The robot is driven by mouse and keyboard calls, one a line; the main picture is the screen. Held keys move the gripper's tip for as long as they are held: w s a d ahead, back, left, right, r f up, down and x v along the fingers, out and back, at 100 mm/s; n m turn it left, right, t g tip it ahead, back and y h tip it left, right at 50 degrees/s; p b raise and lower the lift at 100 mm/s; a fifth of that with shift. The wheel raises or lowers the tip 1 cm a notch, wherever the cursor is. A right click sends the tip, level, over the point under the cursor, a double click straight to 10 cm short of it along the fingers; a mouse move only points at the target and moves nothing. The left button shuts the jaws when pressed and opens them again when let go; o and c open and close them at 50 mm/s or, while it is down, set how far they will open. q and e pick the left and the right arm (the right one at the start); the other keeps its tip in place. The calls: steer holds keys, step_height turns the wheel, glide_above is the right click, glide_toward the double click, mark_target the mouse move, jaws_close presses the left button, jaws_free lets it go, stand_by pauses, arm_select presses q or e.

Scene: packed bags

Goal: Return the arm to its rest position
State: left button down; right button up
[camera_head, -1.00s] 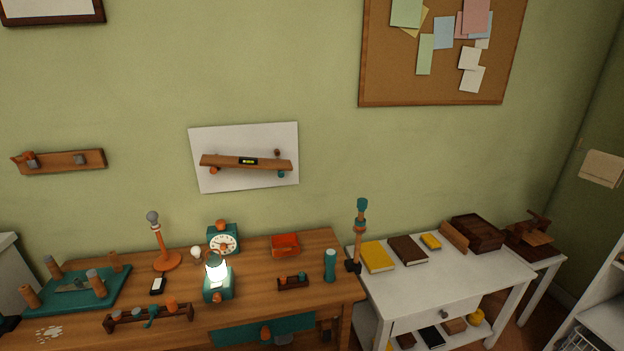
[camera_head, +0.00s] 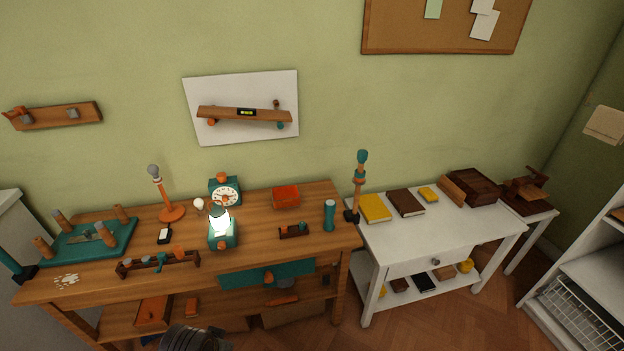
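Neither of my grippers can be made out in the head view. A dark ribbed shape (camera_head: 190,338) shows at the bottom edge in front of the wooden workbench (camera_head: 300,221); I cannot tell what it is.
The bench holds a lit lantern (camera_head: 221,232), a teal clock (camera_head: 225,191), an orange lamp (camera_head: 164,190), a red box (camera_head: 286,196) and a teal cylinder (camera_head: 330,215). The white side table (camera_head: 450,228) holds books and a dark wooden box (camera_head: 474,187). Open floor (camera_head: 440,315) lies at front right.

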arm_select(q)
steer(key=s+a+f+g, duration=0.1)
steer(key=s+f, duration=0.1)
steer(key=f, duration=1.3)
steer(key=s+f, duration=0.3)
steer(key=f, duration=1.2)
steer(key=s+a+f, duration=0.2)
steer(key=s+f, duration=0.7)
steer(key=s, duration=0.1)
steer(key=s+a+f+g, duration=0.1)
steer(key=s+a+f, duration=0.2)
steer(key=s+f, duration=0.5)
steer(key=shift+s+a+f+m, duration=0.15)
steer(key=shift+s+f+m, duration=0.2)
steer(key=shift+s, duration=0.8)
